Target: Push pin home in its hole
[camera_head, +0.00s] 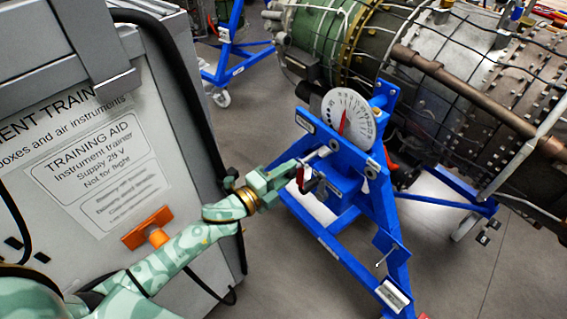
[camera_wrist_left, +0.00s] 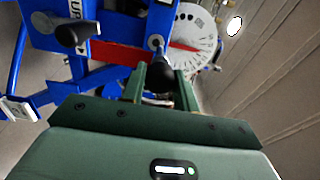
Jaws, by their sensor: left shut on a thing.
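My left gripper (camera_head: 292,172) reaches in from the left to the blue turbine stand (camera_head: 375,205). In the left wrist view, its two fingers (camera_wrist_left: 160,88) are closed around the black knob of the pin (camera_wrist_left: 160,73). The pin points at a bright round fitting on the blue frame, just below the dial. The fingers hide part of the pin, so I cannot tell how deep it sits in its hole. A red strip (camera_head: 300,178) hangs by the fingers in the head view. My right gripper is in neither view.
A white dial (camera_head: 348,118) with a red needle stands just above the work area. A black handle (camera_wrist_left: 76,34) is close by on the frame. A large engine (camera_head: 470,90) fills the right. A grey trainer cabinet (camera_head: 110,130) stands at left, close to my left arm.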

